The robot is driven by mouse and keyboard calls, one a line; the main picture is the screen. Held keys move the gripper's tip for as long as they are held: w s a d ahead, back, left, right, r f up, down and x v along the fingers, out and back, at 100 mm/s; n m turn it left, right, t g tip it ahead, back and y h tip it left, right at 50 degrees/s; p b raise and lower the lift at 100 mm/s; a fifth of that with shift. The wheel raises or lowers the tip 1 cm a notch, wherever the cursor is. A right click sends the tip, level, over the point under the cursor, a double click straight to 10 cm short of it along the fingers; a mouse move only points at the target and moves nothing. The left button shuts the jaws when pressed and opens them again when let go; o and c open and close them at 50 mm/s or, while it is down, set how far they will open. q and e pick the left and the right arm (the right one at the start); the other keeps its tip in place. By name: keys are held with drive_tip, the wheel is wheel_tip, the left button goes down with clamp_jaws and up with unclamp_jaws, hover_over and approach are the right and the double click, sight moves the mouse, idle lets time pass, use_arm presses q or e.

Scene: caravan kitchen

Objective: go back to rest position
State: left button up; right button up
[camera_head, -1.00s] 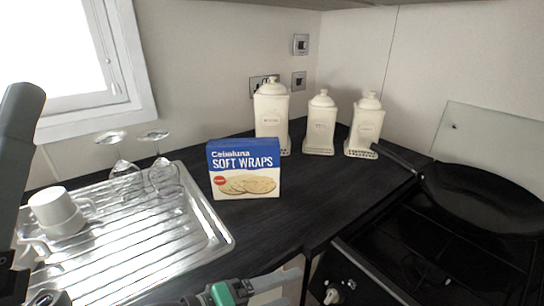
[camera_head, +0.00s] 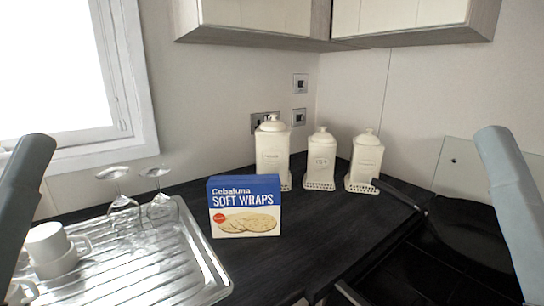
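In the head view, parts of both my arms show: a grey link of my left arm at the left edge and a grey link of my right arm at the right edge. Neither gripper is in the picture, so I cannot see their fingers. A blue and white Soft Wraps box (camera_head: 244,207) stands upright on the dark worktop (camera_head: 262,262), apart from both visible arm links.
Three cream canisters (camera_head: 320,160) stand in the corner. A black pan (camera_head: 470,235) sits on the hob at right. Cupboards (camera_head: 400,18) hang above.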

use_arm(q)
wheel_tip(320, 180, up, 35)
drive_tip(key=p, duration=3.5)
use_arm(e)
wheel_tip(320, 180, up, 35)
use_arm(q)
wheel_tip(320, 180, down, 18)
drive_tip(key=b, duration=1.8)
use_arm(e)
wheel_tip(320, 180, down, 18)
drive_tip(key=shift+d+f, duration=0.25)
drive_tip(key=shift+d, duration=0.05)
